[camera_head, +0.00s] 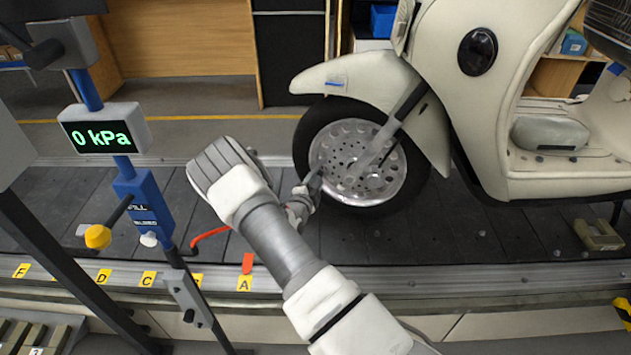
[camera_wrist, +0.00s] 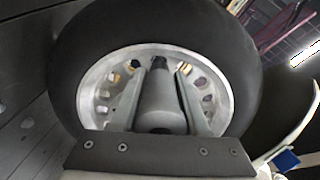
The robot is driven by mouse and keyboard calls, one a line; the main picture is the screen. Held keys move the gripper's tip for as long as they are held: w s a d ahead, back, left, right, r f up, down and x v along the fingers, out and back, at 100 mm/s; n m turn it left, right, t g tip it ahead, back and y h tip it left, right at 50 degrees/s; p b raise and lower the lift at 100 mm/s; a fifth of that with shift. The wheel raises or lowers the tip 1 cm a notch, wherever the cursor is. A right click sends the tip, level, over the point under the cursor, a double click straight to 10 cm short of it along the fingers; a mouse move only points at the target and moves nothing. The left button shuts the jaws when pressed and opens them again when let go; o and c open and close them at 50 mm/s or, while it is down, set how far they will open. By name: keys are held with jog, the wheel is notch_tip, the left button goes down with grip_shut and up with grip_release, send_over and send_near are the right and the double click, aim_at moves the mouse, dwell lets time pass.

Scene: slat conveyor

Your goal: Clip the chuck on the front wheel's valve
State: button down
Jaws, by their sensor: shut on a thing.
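The front wheel (camera_head: 347,165) of a cream scooter stands on the slat conveyor, with a dark tyre and a perforated silver rim. It also fills the wrist view (camera_wrist: 85,50). My gripper (camera_head: 314,180) is at the wheel's left side, in front of the tyre. In the wrist view my two fingers (camera_wrist: 160,95) are shut on a grey cylindrical chuck (camera_wrist: 158,100), which points toward the rim. A small dark piece shows at the rim just beyond the chuck; I cannot tell whether it is the valve or whether the chuck touches it.
A blue post (camera_head: 148,205) with a yellow knob and a display (camera_head: 105,130) reading 0 kPa stands at left. A red hose (camera_head: 208,234) runs from near it behind my arm. Yellow lettered labels (camera_head: 245,284) line the conveyor (camera_head: 450,245).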

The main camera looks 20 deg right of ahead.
jog(key=shift+c, duration=1.6)
grip_release()
